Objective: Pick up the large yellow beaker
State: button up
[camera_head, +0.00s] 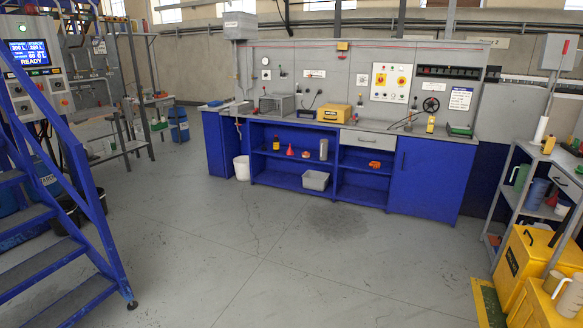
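I cannot clearly make out a large yellow beaker. A pale cream jug (570,300) stands at the bottom right, cut off by the picture edge, on or beside a yellow case. I cannot tell whether it is the beaker. A green jug (520,177) and a blue jug (537,192) stand on the grey shelf rack (508,205) at the right. My gripper is not in view.
A blue workbench (430,175) stands at the back, with a yellow toolbox (333,112) on top and a grey bin (316,180) below. Blue stairs (40,260) are at the left. Yellow cases (527,258) are at the lower right. The middle floor is clear.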

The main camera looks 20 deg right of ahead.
aim_at(554, 282)
jog(key=i+l+z, duration=0.1)
jog(key=i+z, duration=0.15)
jog(key=i, duration=0.25)
jog(key=i+z, duration=0.3)
jog(key=i, duration=0.15)
jog(key=i+j+z, duration=0.25)
jog(key=i, duration=0.25)
jog(key=i+j+z, duration=0.1)
jog(key=i+z, duration=0.15)
jog(key=i, duration=0.2)
jog(key=i+z, duration=0.4)
jog(key=i, duration=0.2)
jog(key=i+j+z, duration=0.25)
jog(key=i+z, duration=0.2)
jog(key=i+j+z, duration=0.4)
jog(key=i, duration=0.25)
jog(key=i+j+z, duration=0.45)
jog(key=j, duration=0.15)
jog(key=i+j+z, duration=0.4)
jog(key=j, duration=0.3)
jog(key=k+l, duration=0.05)
